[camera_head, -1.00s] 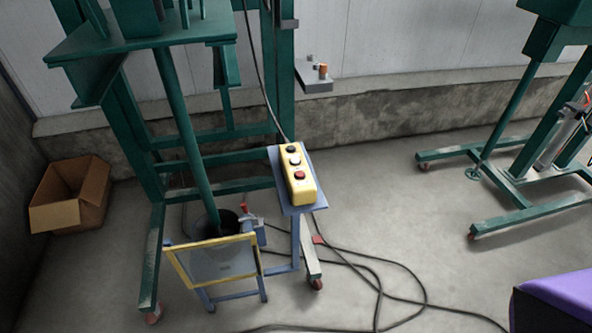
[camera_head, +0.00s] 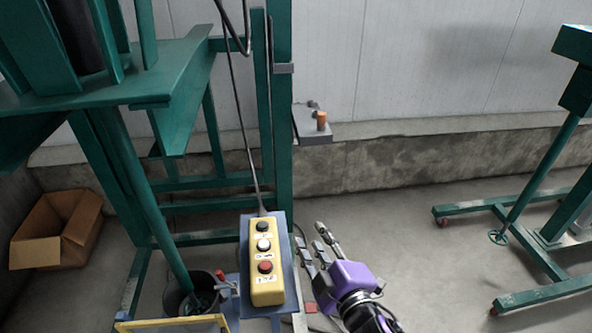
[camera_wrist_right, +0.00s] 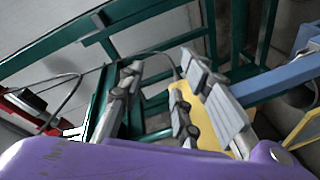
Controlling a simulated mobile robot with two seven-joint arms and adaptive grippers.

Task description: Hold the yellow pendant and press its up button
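The yellow pendant (camera_head: 266,288) lies on a narrow blue-grey stand plate (camera_head: 290,285), with a cable rising from its far end. My left gripper is not in view.
A green steel frame (camera_head: 283,100) stands behind the pendant, with a small shelf (camera_head: 313,135) to its right. A dark bucket (camera_head: 205,290) and a yellow-edged panel (camera_head: 172,325) are at lower left. A cardboard box (camera_head: 55,230) sits farther left.

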